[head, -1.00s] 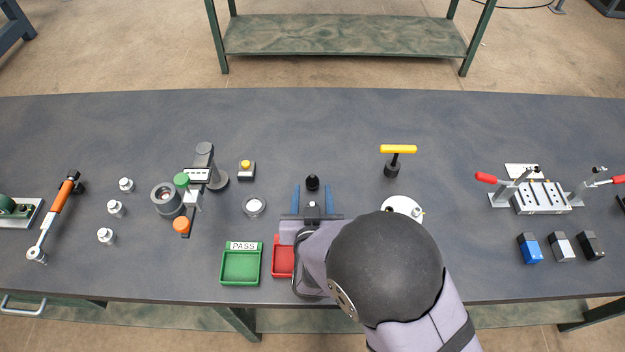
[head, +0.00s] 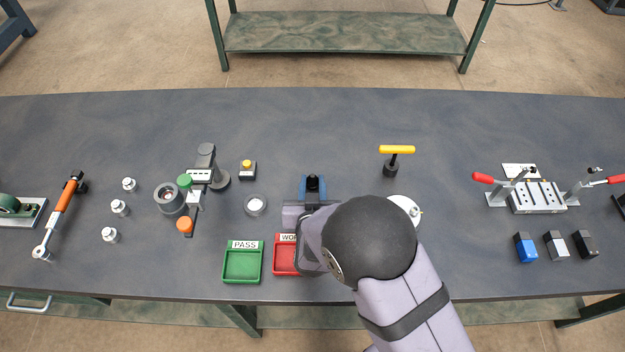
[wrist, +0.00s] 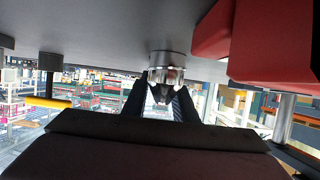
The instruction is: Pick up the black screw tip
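The black screw tip (head: 313,184) is at the middle of the table in the head view, between the blue fingers of my gripper (head: 313,180). The fingers are close together, one on each side of it, and appear shut on it. Its lower part is hidden by the gripper and the arm. The wrist view looks upside down, with the tabletop along the top. There a silver piece with a dark end (wrist: 167,74) shows at the centre, above the dark gripper body.
The red tray (head: 286,262) is just left of my arm, with the green PASS tray (head: 242,264) beyond it. A yellow T-handle tool (head: 397,153) stands right of the gripper, near a white disc (head: 405,207). A silver ring (head: 255,205) lies to the left. The table behind the gripper is clear.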

